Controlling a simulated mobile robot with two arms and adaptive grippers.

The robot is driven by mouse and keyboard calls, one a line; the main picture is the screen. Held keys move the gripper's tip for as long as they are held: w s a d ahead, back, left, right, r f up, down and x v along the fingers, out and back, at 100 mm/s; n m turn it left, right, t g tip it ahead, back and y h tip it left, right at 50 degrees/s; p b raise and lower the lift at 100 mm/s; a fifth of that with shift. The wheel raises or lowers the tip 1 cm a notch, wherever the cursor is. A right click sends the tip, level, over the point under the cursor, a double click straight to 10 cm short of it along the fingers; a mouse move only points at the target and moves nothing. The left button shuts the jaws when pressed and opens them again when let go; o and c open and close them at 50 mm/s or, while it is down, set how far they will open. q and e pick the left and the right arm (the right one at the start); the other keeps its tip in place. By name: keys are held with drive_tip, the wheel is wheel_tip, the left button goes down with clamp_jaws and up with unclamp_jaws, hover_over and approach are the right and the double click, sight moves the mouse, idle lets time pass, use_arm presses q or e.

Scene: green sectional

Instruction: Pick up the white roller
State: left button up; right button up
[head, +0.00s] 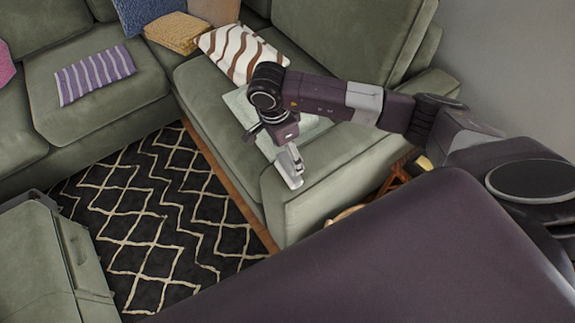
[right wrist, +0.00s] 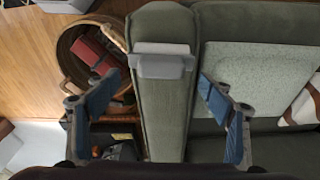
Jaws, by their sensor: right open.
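In the right wrist view, a short white and grey piece that looks like the white roller (right wrist: 163,62) lies across the top of the green sofa arm (right wrist: 165,115). My right gripper (right wrist: 158,90) is open, with one finger on each side of the sofa arm in that view. The roller shows between and just beyond the fingertips, and nothing is held. In the head view my right gripper (head: 288,158) points down at the sofa arm. I cannot clearly tell the roller from the pale gripper parts there. My left gripper is not in view.
A pale blanket (right wrist: 255,75) lies on the seat beside the sofa arm. A round basket (right wrist: 68,48) with a red item stands on the floor on the other side. A striped pillow (head: 235,50) lies farther back. A patterned rug (head: 150,215) covers the floor.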

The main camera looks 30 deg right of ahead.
sight(288, 160)
drive_tip(key=f, duration=0.1)
drive_tip(key=f+b, duration=0.2)
drive_tip(key=shift+d+f, duration=0.3)
drive_tip(key=shift+f, duration=0.1)
drive_tip(key=shift+w+d+f, duration=0.1)
drive_tip(key=shift+d+f, duration=0.05)
drive_tip(key=shift+f, duration=0.5)
drive_tip(key=shift+r, duration=0.1)
drive_tip(key=c, duration=1.3)
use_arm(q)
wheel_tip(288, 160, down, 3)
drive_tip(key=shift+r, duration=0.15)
use_arm(e)
drive_tip(key=shift+c, duration=0.2)
use_arm(q)
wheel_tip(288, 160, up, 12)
drive_tip(key=p, duration=1.1)
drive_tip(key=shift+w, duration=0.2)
use_arm(e)
wheel_tip(288, 160, up, 20)
